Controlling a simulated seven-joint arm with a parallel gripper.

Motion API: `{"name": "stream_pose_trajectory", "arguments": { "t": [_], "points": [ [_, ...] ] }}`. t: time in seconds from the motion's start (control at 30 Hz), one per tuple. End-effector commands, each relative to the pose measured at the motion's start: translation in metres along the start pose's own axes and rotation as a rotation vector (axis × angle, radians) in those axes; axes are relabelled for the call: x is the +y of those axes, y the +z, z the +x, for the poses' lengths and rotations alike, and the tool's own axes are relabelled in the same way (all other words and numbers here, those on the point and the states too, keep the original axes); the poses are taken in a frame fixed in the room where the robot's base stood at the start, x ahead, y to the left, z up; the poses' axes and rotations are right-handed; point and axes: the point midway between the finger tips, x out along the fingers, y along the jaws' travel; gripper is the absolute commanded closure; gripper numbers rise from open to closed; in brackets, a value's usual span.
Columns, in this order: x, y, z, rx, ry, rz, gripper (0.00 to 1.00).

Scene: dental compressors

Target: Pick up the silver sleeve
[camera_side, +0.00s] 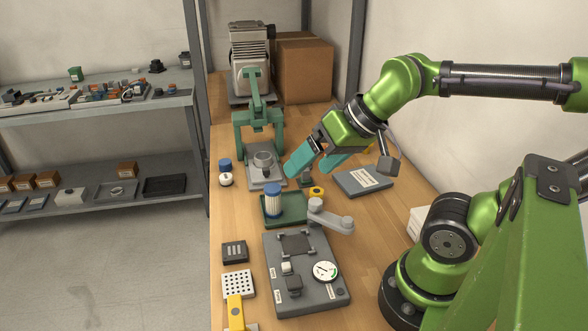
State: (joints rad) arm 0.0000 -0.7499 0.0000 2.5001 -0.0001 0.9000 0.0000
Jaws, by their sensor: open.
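A grey, hollow cylindrical piece (264,160) that looks like the silver sleeve stands upright on a grey block (266,185) in front of the green press. I cannot tell whether it is loose or part of the block. My gripper (308,170), with two teal fingers spread apart, hangs to the right of this piece. Its left fingertip is close to the block's right side in the picture. Nothing shows between the fingers. Whether the fingers touch anything is unclear from this angle.
The green press (256,112) rises behind the block. A white filter with a blue cap (273,201) stands on a green tray (294,209) in front. A blue-capped white jar (225,173) stands at left. A gauge plate (306,300) lies nearer.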

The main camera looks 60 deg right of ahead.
Motion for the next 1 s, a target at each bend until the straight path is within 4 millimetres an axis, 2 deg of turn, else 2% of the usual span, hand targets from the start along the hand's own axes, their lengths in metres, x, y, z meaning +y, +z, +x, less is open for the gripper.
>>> {"name": "stream_pose_trajectory", "arguments": {
  "t": [0.17, 0.27, 0.47, 0.57, 0.7, 0.9, 1.0],
  "points": [
    [0.006, 0.000, 0.008, -0.030, 0.024, 0.022, 0.15],
    [0.014, -0.011, 0.021, -0.069, 0.060, 0.058, 0.15],
    [0.039, -0.070, 0.054, -0.130, 0.157, 0.109, 0.15],
    [0.058, -0.103, 0.075, -0.148, 0.207, 0.114, 0.15],
    [0.093, -0.148, 0.109, -0.170, 0.278, 0.107, 0.15],
    [0.140, -0.200, 0.148, -0.175, 0.359, 0.056, 0.15],
    [0.152, -0.221, 0.155, -0.159, 0.383, 0.016, 0.15]
  ]
}}
